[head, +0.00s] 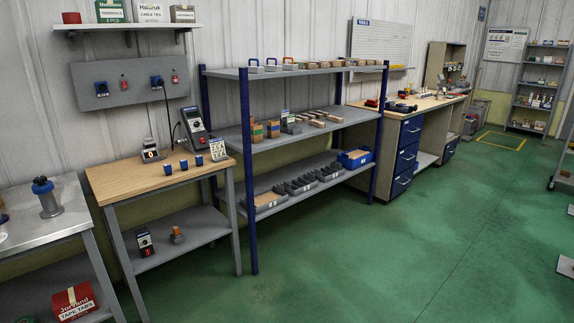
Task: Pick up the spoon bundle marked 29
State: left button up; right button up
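No spoon bundle marked 29 can be made out in the head view, since any numbers are too small to read. The blue-posted shelf unit (245,143) holds several long pale-brown items (318,123) lying on its middle shelf, which may be bundles. Neither of my grippers is in view.
A wooden-topped bench (130,180) with a device and small blue items stands left of the shelf unit. The bottom shelf holds grey bins (300,186) and a blue crate (355,158). A drawer bench (407,152) stands beyond. The green floor (400,260) in front is clear.

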aim_at(315, 123)
jog(key=i, duration=1.3)
jog(key=i+j+z, duration=0.1)
jog(key=i, duration=1.25)
jog(key=i+j+z, duration=0.2)
jog(key=i, duration=0.25)
jog(key=i+z, duration=0.2)
jog(key=i, duration=0.25)
jog(key=i+j+z, duration=0.15)
jog(key=i+j, duration=0.15)
jog(key=i, duration=0.15)
jog(key=i+l+u, duration=0.1)
jog(key=u, duration=0.4)
jog(key=i+l+u, duration=0.1)
jog(key=u, duration=0.4)
jog(key=l+u, duration=0.2)
jog(key=u, duration=0.3)
jog(key=l+u, duration=0.3)
jog(key=l, duration=0.4)
jog(key=l+u, duration=0.25)
jog(key=l, duration=0.5)
jog(key=l+u, duration=0.3)
jog(key=l, duration=0.4)
jog(key=k+l+u, duration=0.25)
jog(key=l, duration=0.45)
jog(key=i, duration=0.1)
